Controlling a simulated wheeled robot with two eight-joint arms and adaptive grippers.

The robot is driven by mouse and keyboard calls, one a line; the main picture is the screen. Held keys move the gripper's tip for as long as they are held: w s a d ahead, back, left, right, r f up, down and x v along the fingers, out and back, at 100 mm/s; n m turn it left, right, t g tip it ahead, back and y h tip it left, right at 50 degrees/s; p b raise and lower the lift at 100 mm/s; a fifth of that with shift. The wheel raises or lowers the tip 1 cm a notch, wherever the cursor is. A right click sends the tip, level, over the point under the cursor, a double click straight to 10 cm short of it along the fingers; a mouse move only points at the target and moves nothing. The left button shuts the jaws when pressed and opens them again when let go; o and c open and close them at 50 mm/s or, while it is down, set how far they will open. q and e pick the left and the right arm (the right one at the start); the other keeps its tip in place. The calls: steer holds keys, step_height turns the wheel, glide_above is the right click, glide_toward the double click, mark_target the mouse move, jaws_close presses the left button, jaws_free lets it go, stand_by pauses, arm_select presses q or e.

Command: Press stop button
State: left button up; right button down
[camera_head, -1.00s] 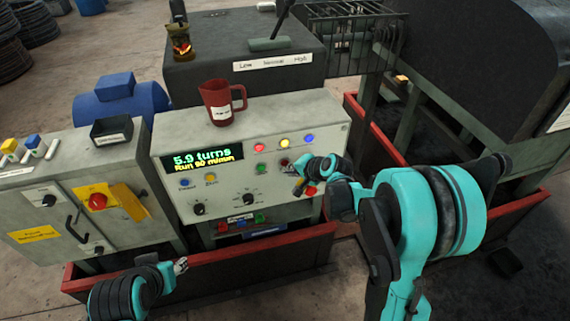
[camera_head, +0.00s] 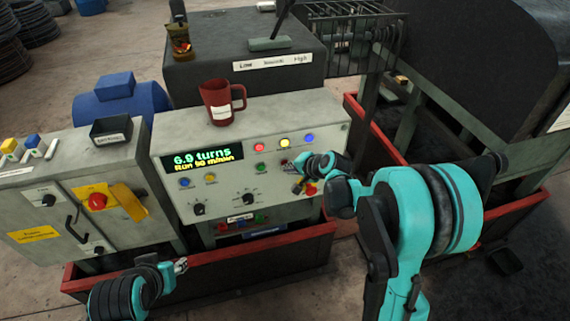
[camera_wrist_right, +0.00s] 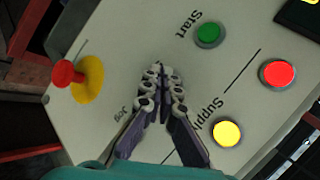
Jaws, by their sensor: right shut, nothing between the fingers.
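My right gripper (camera_head: 292,169) is shut and empty, with its fingertips close to the face of the grey control panel (camera_head: 225,205). In the wrist view the closed fingertips (camera_wrist_right: 160,72) sit between a green button (camera_wrist_right: 208,33) labelled Start and the word Jog. No button labelled Stop can be read; the fingers cover part of the panel there. A small red spot (camera_head: 284,162) shows right beside the fingertips in the head view. I cannot tell whether they touch it. My left gripper (camera_head: 181,265) is at the lower left, away from the panel; its jaws are too small to judge.
The display (camera_head: 203,158) reads 6.9 turns. Red (camera_wrist_right: 278,74) and yellow (camera_wrist_right: 227,133) lights are near the fingers. A red mushroom button on yellow (camera_wrist_right: 63,73) is at the panel's side. A red mug (camera_head: 221,103) stands on top.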

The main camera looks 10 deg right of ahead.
steer(key=shift+w, duration=0.4)
stand_by(0.7)
steer(key=shift+s, duration=0.85)
steer(key=shift+s+d, duration=0.1)
steer(key=shift+s, duration=2.4)
steer(key=s+r+n+h, duration=0.2)
steer(key=s+n, duration=0.3)
steer(key=s, duration=0.7)
steer(key=s+r+n+g+h, duration=0.1)
steer(key=s+r+n, duration=0.3)
steer(key=s, duration=0.7)
steer(key=shift+s+r+n+g+h, duration=0.15)
steer(key=shift+s+n+g+h, duration=0.2)
steer(key=shift+n+h, duration=0.35)
